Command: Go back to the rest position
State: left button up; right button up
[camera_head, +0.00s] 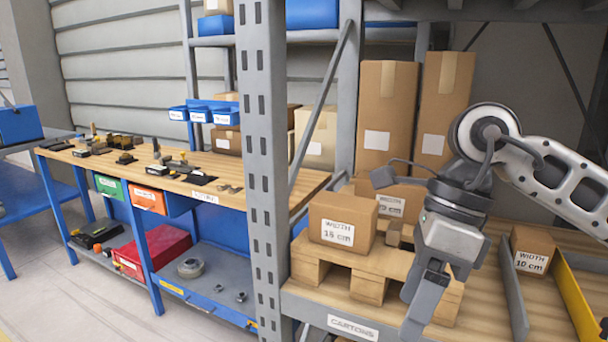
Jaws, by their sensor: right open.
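My right arm comes in from the right edge, and my right gripper (420,300) points down in front of the cartons shelf. It is open, with nothing seen between its fingers. It overlaps the right part of a wooden pallet (372,262) in the picture; I cannot tell how far apart they are. My left gripper is not in view.
A carton labelled "WIDTH 10 cm" (531,250) stands right of the gripper, between a grey divider (514,295) and a yellow one (577,300). Tall cartons (385,115) stand behind. A grey rack post (265,170) rises at left. A workbench (190,185) with tools stands further left.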

jog(key=s+a+r+m+g+y, duration=0.1)
jog(key=s+a+m+g+y, duration=0.15)
jog(key=a+y, duration=0.5)
jog(key=s+a+m+g+y, duration=0.2)
jog(key=s+a+g+y, duration=0.15)
jog(key=a+y, duration=0.35)
jog(key=w+d+f+m+t+y, duration=0.15)
jog(key=w+m+t, duration=0.25)
jog(key=m+t, duration=0.75)
jog(key=w+d+f+m+t, duration=0.3)
jog(key=w+m+t, duration=0.1)
jog(key=m+t, duration=0.8)
jog(key=w+d+f+m+t+h, duration=0.15)
jog(key=d+f+m+h, duration=0.35)
jog(key=f+m+h, duration=0.6)
jog(key=s+d+f+m+g+h, duration=0.2)
jog(key=s+f, duration=0.4)
jog(key=f, duration=0.4)
jog(key=s+d+f+m+g+h, duration=0.3)
jog(key=s+d+f+m+g, duration=0.1)
jog(key=f, duration=0.6)
jog(key=s+d+m, duration=0.1)
jog(key=s+m, duration=0.1)
jog(key=s, duration=0.1)
jog(key=shift+g, duration=0.3)
